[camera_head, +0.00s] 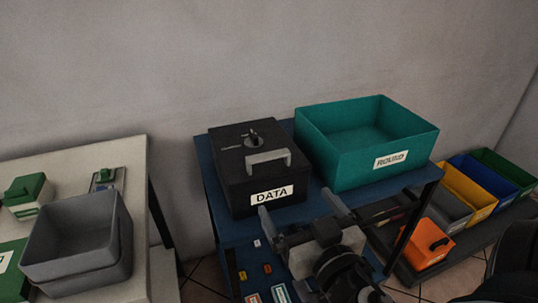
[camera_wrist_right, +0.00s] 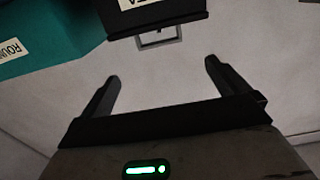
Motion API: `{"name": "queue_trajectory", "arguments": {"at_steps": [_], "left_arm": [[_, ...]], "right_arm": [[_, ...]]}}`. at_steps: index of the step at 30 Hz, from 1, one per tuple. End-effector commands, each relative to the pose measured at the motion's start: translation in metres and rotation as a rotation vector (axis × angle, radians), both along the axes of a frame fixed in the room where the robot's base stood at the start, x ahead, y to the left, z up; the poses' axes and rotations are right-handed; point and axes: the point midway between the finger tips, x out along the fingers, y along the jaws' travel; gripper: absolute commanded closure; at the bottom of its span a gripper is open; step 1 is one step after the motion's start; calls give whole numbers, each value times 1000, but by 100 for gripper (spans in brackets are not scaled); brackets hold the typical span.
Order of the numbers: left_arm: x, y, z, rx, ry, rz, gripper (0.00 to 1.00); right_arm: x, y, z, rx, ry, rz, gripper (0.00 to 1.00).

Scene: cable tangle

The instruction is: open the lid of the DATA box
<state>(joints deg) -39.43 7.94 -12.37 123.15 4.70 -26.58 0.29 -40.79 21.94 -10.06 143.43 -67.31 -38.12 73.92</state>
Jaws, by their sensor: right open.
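The black DATA box (camera_head: 232,185) stands on the blue table, and its lid (camera_head: 228,134) looks shut. A pale grey bracket-shaped handle (camera_head: 268,157) sits at the lid's front edge above the white DATA label (camera_head: 271,195). My right gripper (camera_head: 299,207) is open and empty in front of the box, apart from the handle. In the right wrist view the picture is turned over: the handle (camera_wrist_right: 160,40) shows beyond and between the open fingertips (camera_wrist_right: 162,69), below the dark box (camera_wrist_right: 155,17). My left gripper is not in view.
A teal open bin (camera_head: 340,155) labelled ROUND stands right of the box. Small coloured pieces (camera_head: 267,269) lie on the blue table (camera_head: 222,245) in front. A grey bin (camera_head: 75,240) stands on the pale left table. Coloured bins and an orange box (camera_head: 425,243) are low at right.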

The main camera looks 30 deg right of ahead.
Motion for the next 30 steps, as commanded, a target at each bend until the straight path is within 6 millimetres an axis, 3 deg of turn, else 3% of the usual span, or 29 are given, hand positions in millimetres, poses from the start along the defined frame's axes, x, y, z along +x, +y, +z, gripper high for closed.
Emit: {"name": "queue_trajectory", "arguments": {"at_steps": [8,11,21,30], "left_arm": [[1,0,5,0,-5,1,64],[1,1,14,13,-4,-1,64],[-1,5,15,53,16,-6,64],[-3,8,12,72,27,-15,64]], "right_arm": [[29,-8,9,-3,-29,-3,0],[50,-13,11,-2,-26,-3,0],[120,-30,9,0,-23,-4,0],[152,-37,6,1,-20,-3,0]]}}
